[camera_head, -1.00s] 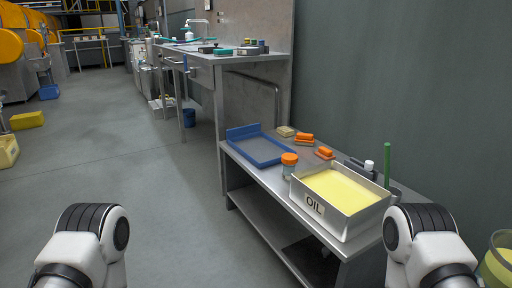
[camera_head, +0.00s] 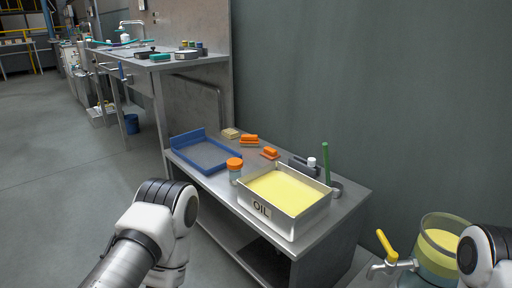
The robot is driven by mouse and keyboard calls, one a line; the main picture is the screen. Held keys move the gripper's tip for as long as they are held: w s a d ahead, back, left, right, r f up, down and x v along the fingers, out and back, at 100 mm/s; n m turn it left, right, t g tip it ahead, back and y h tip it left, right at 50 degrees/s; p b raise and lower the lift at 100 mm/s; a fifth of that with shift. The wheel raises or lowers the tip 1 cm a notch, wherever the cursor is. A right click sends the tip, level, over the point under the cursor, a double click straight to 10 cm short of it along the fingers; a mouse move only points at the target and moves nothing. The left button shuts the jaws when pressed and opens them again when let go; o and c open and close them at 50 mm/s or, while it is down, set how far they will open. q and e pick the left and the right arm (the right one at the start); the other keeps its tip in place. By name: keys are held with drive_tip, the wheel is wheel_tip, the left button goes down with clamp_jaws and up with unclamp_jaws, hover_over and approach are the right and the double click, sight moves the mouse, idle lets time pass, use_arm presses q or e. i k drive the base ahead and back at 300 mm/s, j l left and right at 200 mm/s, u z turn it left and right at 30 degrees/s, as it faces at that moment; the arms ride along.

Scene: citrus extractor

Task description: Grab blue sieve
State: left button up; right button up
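The blue sieve (camera_head: 207,151) is a rectangular blue frame with a grey mesh floor and a raised blue back edge. It lies flat on the left end of the low steel table (camera_head: 345,198) in the head view. My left arm comes in at the lower left, below and in front of the sieve, apart from it. My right arm shows only at the lower right edge, far from the sieve. Neither gripper's fingers can be seen.
An oil tray (camera_head: 286,222) with yellow liquid and an orange-lidded jar (camera_head: 235,170) stand right of the sieve. Orange brushes (camera_head: 249,140) lie behind. A clear dispenser with a yellow-handled tap (camera_head: 386,245) is at lower right.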

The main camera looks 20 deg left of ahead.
sight(209, 156)
drive_tip(key=i+j+z, duration=0.2)
drive_tip(key=j+z, duration=0.25)
drive_tip(key=j, duration=0.15)
drive_tip(key=j+z, duration=0.4)
drive_tip(key=j, duration=0.2)
drive_tip(key=j+z, duration=0.45)
drive_tip(key=j, duration=0.2)
